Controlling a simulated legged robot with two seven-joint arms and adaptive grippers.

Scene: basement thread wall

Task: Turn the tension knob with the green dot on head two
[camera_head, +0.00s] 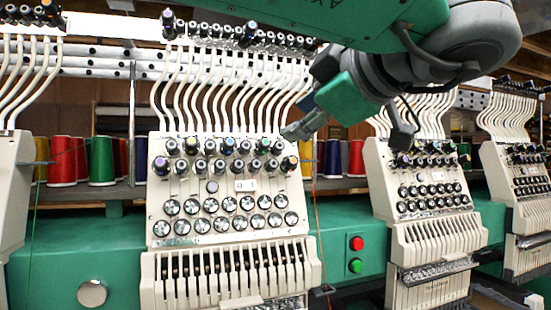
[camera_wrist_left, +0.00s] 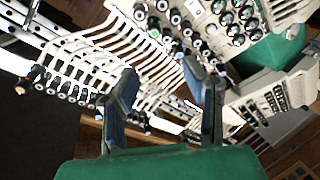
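The middle embroidery head (camera_head: 230,190) faces me with rows of tension knobs on a cream panel. In the left wrist view a knob with a green dot (camera_wrist_left: 154,33) shows near the top, beyond the fingers. My left gripper (camera_head: 305,125) is at the upper right corner of this panel, apparently apart from the knobs. In the left wrist view its two fingers (camera_wrist_left: 170,80) are spread with nothing held. My right gripper is not in view.
More heads stand at the right (camera_head: 425,190) and left edge (camera_head: 12,190). White thread tubes (camera_head: 225,90) rise above the middle panel. Thread cones (camera_head: 62,160) stand behind. A red button (camera_head: 356,243) and green button (camera_head: 356,265) sit on the green beam.

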